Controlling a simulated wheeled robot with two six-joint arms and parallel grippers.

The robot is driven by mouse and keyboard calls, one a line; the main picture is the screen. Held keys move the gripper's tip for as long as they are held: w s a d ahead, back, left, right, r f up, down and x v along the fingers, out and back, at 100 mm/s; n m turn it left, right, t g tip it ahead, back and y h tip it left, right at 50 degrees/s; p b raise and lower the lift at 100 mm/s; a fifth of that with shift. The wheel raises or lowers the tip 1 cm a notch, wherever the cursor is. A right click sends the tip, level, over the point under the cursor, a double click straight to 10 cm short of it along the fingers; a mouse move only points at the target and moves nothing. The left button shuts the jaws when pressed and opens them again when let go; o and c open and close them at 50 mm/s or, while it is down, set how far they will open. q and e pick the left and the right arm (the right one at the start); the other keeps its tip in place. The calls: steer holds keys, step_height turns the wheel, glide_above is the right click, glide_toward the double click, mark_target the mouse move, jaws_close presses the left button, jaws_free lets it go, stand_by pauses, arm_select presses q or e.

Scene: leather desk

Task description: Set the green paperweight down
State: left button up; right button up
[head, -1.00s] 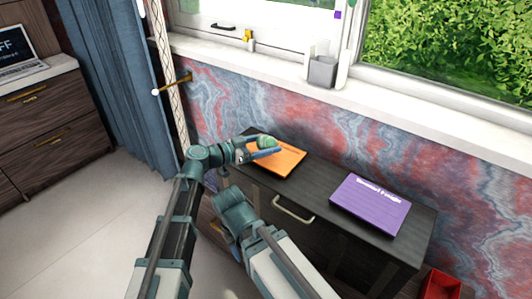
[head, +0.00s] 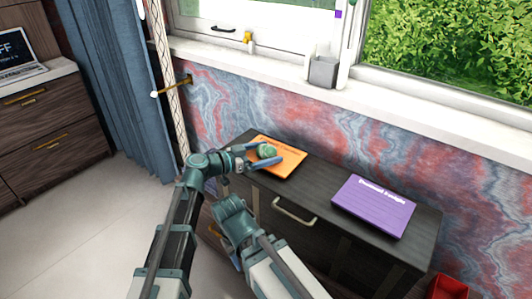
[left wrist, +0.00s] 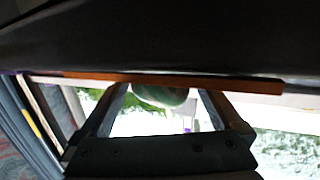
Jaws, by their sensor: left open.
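The round green paperweight (head: 266,151) rests on the orange book (head: 290,160) at the left end of the dark desk. My left gripper (head: 262,155) is open, with one finger on each side of the paperweight. In the left wrist view, which is upside down, the paperweight (left wrist: 162,97) sits between the spread fingers (left wrist: 165,105), against the thin orange edge of the book (left wrist: 245,86). My right gripper (head: 236,258) hangs low in front of the desk, mostly hidden by its own arm; its jaws cannot be made out.
A purple book (head: 373,206) lies on the right part of the dark desk (head: 325,186), with bare desktop between the two books. A marbled wall and window sill (head: 270,62) stand behind. A red bin (head: 447,287) is on the floor at the right.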

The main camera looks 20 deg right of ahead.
arm_select(q)
steer(key=shift+a+r, duration=0.2)
steer(key=p+v, duration=0.2)
steer(key=v, duration=0.9)
steer(key=shift+a, duration=0.35)
steer(key=shift+s+f, duration=0.15)
